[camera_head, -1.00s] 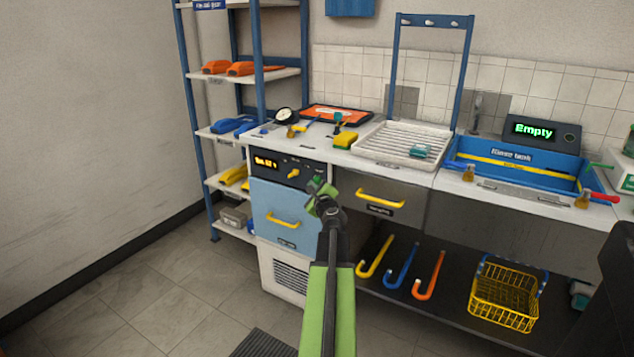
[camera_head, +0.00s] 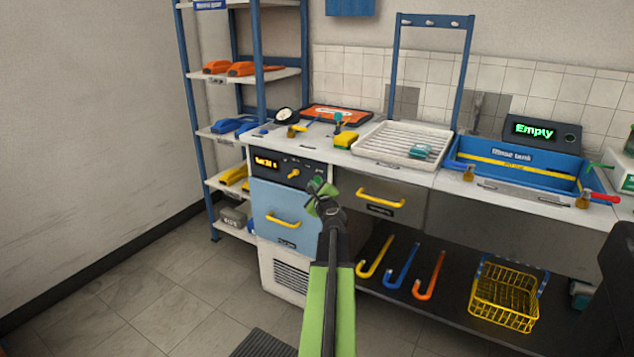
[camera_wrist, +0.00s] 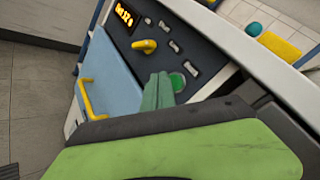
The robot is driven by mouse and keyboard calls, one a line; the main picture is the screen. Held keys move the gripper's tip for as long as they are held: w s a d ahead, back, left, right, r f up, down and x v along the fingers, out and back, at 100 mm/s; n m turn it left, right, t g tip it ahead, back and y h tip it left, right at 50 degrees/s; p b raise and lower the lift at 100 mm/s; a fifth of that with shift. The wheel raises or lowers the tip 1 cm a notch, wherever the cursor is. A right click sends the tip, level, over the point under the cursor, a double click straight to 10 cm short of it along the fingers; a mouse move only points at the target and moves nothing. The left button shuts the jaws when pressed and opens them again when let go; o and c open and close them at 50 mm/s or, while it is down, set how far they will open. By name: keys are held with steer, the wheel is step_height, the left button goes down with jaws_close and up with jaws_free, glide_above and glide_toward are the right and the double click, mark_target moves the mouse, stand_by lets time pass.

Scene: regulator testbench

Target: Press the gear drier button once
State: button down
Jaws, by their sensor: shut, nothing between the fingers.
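The gear drier is the unit with a light blue door (camera_head: 280,210) and a dark control panel (camera_head: 268,168) above it. The panel has a lit orange display (camera_wrist: 123,16) and a yellow knob (camera_wrist: 144,46). A round green button (camera_wrist: 178,82) shows in the wrist view at the panel's lower right. My gripper (camera_head: 318,188) is shut and empty, in front of the panel's right end. In the wrist view its green fingers (camera_wrist: 160,90) are just left of the button and close to it. I cannot tell whether they touch it. In the head view the gripper hides the button.
A yellow door handle (camera_head: 283,220) and a yellow drawer handle (camera_head: 380,198) stick out near my gripper. The worktop above holds a white rack (camera_head: 385,153), a yellow block (camera_head: 345,140) and a blue rinse tank (camera_head: 515,182). The floor at left is clear.

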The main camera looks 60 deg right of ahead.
steer(key=shift+d, duration=0.1)
stand_by(0.7)
steer(key=shift+d, duration=0.35)
steer(key=shift+d, duration=0.5)
stand_by(0.5)
steer(key=shift+a, duration=0.95)
steer(key=a, duration=0.5)
stand_by(0.3)
stand_by(0.6)
